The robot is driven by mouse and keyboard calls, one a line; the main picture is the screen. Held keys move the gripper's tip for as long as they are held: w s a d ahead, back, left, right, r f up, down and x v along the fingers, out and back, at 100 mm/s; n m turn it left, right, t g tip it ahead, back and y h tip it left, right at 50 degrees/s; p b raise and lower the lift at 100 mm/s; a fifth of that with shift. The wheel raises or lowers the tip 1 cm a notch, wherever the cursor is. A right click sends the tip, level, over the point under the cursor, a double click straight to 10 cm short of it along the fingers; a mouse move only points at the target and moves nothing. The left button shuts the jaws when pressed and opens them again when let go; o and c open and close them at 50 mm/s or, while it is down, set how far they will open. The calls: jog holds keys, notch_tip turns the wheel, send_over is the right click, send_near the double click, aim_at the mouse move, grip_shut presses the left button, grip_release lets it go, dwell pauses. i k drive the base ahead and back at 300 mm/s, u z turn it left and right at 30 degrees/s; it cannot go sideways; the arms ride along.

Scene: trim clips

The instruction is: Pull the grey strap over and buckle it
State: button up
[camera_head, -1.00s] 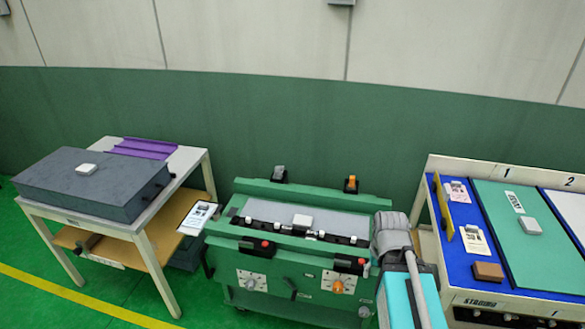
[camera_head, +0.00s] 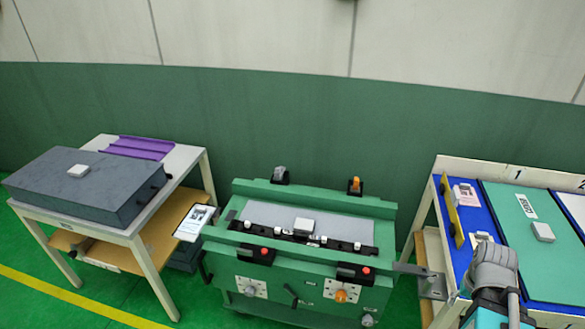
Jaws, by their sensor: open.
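The green workbench fixture (camera_head: 225,290) stands in the middle, with a grey panel on top. A small grey piece (camera_head: 280,173), which looks like the end of the grey strap, sits upright in a dark holder at its back left. An orange piece (camera_head: 355,185) sits in a similar holder at the back right. Two black blocks with red buttons, which look like buckles, sit on the front: left (camera_head: 257,254) and right (camera_head: 355,273). No strap is seen stretched across the panel. My arm is at the lower right, right of the fixture; my gripper cannot be made out.
A small white box (camera_head: 304,228) lies on the panel by a black and white rail (camera_head: 285,233). A table (camera_head: 135,245) with a dark grey case (camera_head: 85,190) stands left. A blue and green board (camera_head: 520,260) stands right, near my arm.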

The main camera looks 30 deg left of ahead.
aim_at(278, 177)
jog(key=z, duration=1.35)
jog(key=k, duration=0.8)
jog(key=u, duration=1.85)
